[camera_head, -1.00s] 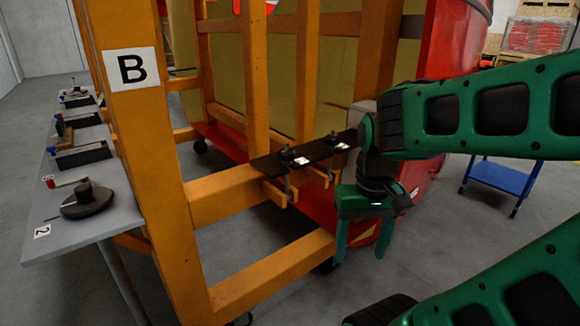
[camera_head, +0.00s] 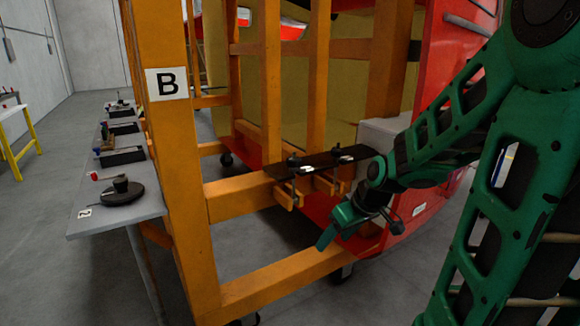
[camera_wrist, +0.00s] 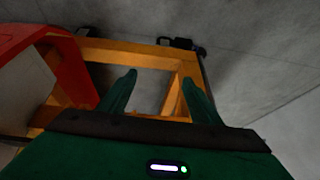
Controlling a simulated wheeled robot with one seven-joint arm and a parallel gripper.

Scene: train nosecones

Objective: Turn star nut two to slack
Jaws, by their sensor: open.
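Two dark star nuts, a left one (camera_head: 293,160) and a right one (camera_head: 336,151), stand on a black plate (camera_head: 322,159) fixed across the orange frame's beam. Each has a small white tag beside it, too small to read, so I cannot tell which is number two. Clamp parts hang below the plate. My green gripper (camera_head: 328,236) is below and right of the plate, apart from the nuts, with its fingers pointing down and left. In the wrist view, my gripper (camera_wrist: 159,78) is open with nothing between its fingers. No nut shows in that view.
The orange frame (camera_head: 183,200) marked B stands around the red and yellow nosecone (camera_head: 425,100). A grey table (camera_head: 120,215) at left holds a dark round base (camera_head: 122,193) and several black trays. A yellow-legged table (camera_head: 20,140) stands farther left. Floor between them is clear.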

